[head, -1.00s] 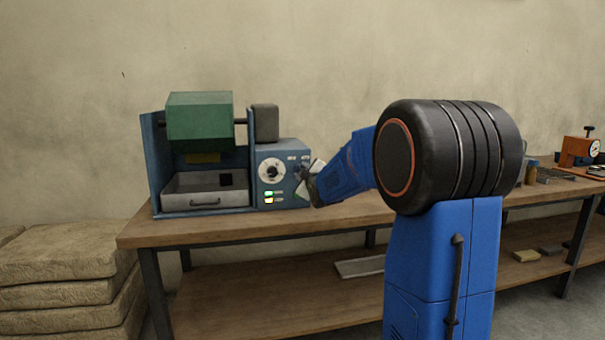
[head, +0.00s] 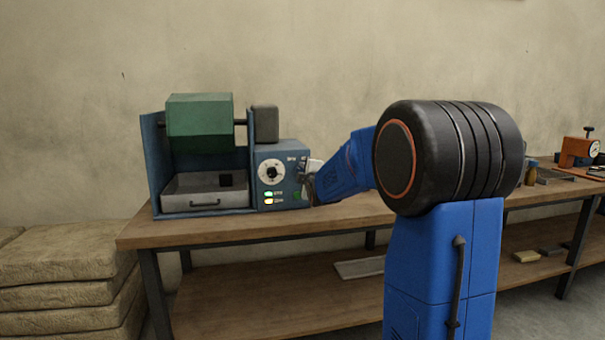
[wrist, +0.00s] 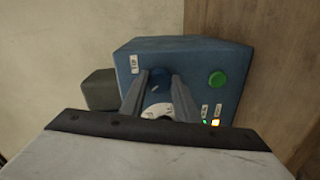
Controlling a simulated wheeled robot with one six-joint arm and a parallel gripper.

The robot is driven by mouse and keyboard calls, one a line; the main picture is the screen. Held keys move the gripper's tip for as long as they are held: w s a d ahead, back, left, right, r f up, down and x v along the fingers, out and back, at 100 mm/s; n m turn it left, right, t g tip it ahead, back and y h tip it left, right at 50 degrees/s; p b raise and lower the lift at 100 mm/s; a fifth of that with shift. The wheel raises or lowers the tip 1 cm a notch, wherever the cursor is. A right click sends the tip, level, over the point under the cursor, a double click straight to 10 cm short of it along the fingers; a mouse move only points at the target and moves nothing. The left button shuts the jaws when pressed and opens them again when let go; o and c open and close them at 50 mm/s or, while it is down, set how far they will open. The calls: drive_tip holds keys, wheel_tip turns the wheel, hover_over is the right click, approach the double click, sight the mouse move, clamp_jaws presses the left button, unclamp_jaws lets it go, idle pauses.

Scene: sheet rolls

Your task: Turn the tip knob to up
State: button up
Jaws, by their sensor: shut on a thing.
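The tip knob (wrist: 161,77) is a dark blue round knob on the blue control box (wrist: 195,58). A small white label beside it is too small to read surely. My gripper (wrist: 161,84) is shut on the knob, one finger on each side. The fingers and wrist hide part of the box face, and the knob's pointer is not clear. In the head view my gripper (head: 308,182) is at the right side of the control box (head: 262,151), and the knob is hidden there.
A white dial (head: 270,171) is left of my gripper. A green button (wrist: 217,79) and lit lamps (head: 268,197) are on the box. The green drum (head: 199,120) hangs over a grey tray (head: 205,202). The workbench (head: 160,230) is clear in front.

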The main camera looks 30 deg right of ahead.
drive_tip(key=o, duration=1)
drive_tip(key=shift+o, duration=0.2)
drive_tip(key=f+v, duration=0.1)
drive_tip(key=v, duration=1.6)
drive_tip(key=shift+s+r, duration=0.2)
drive_tip(key=shift+r, duration=0.25)
drive_tip(key=s+a+f+m+g+y, duration=0.1)
drive_tip(key=s+a+f+m+g, duration=0.3)
drive_tip(key=s, duration=0.7)
drive_tip(key=s+a+f+m+g+y, duration=0.2)
drive_tip(key=s+a+f+m+g, duration=0.2)
drive_tip(key=s+a+f, duration=0.4)
drive_tip(key=s+a+f+m+g+y, duration=0.1)
drive_tip(key=s+a+f+m+g, duration=0.3)
drive_tip(key=s+f, duration=0.5)
drive_tip(key=s+a, duration=0.2)
drive_tip(key=s, duration=0.5)
drive_tip(key=shift+s+m+y, duration=0.2)
drive_tip(key=shift+m+y, duration=0.1)
drive_tip(key=shift+m, duration=0.1)
